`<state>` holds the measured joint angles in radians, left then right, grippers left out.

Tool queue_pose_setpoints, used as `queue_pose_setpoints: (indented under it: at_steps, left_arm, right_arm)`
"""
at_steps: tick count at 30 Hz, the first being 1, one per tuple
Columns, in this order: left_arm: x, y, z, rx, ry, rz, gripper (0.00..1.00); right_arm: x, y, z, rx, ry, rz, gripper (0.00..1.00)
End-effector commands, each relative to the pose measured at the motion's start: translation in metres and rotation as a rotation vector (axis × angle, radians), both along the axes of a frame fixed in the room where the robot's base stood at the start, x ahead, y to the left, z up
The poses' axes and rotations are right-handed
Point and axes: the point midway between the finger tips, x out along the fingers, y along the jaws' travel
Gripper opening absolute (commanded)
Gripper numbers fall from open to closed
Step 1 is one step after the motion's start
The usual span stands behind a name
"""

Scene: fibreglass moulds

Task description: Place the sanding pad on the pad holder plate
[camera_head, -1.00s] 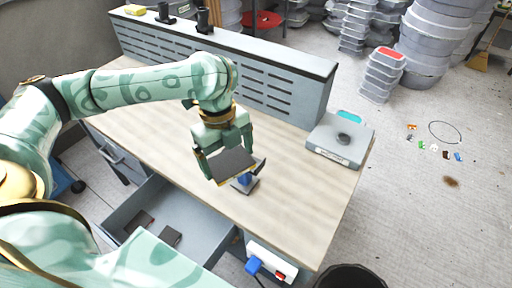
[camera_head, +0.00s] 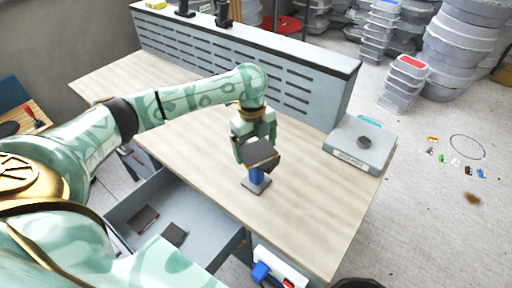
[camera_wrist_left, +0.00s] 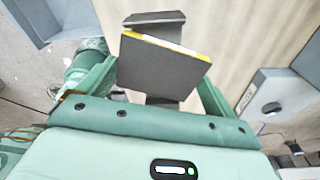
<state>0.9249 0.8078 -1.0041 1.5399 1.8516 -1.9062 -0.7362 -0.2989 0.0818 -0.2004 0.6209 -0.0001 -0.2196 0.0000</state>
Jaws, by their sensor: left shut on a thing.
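My left gripper (camera_head: 258,150) is shut on the sanding pad (camera_head: 262,153), a dark square slab with a yellow edge. The pad also shows between the fingers in the left wrist view (camera_wrist_left: 160,68). In the head view it appears over a stand with a blue post (camera_head: 257,175) and a grey plate at its foot (camera_head: 258,187), which seems to be the pad holder plate. The pad hides the post's top, so I cannot tell whether they touch. The grey plate shows partly behind the pad in the wrist view (camera_wrist_left: 155,18). My right gripper is not in view.
A grey box with a round dark knob (camera_head: 362,142) stands at the table's right end. An open drawer (camera_head: 195,205) at the front holds dark flat pieces (camera_head: 174,234). A slotted panel (camera_head: 300,82) lines the table's back. The wooden tabletop (camera_head: 310,190) is clear right of the stand.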

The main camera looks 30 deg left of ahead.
Motion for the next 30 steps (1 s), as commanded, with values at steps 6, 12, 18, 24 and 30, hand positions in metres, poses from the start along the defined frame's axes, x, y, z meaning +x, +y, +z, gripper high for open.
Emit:
queue_pose_setpoints:
  at_steps: [6, 12, 18, 24, 30]
  left_arm:
    - [0.000, 0.000, 0.001, 0.000, -0.001, 0.001, 0.70]
    - [0.000, 0.000, 0.000, 0.000, -0.001, 0.000, 1.00]
    - [0.000, 0.001, 0.005, 0.001, -0.002, 0.000, 1.00]
    - [0.003, 0.005, 0.047, 0.002, -0.005, -0.001, 1.00]
    - [0.004, 0.010, 0.093, 0.002, -0.004, 0.000, 1.00]
  right_arm:
    - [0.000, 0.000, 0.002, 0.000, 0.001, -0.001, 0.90]
    - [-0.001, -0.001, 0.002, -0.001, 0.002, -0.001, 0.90]
    - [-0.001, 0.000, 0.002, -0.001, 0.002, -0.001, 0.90]
    - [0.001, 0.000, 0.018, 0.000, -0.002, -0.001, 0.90]
    - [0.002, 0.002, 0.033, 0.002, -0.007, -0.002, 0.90]
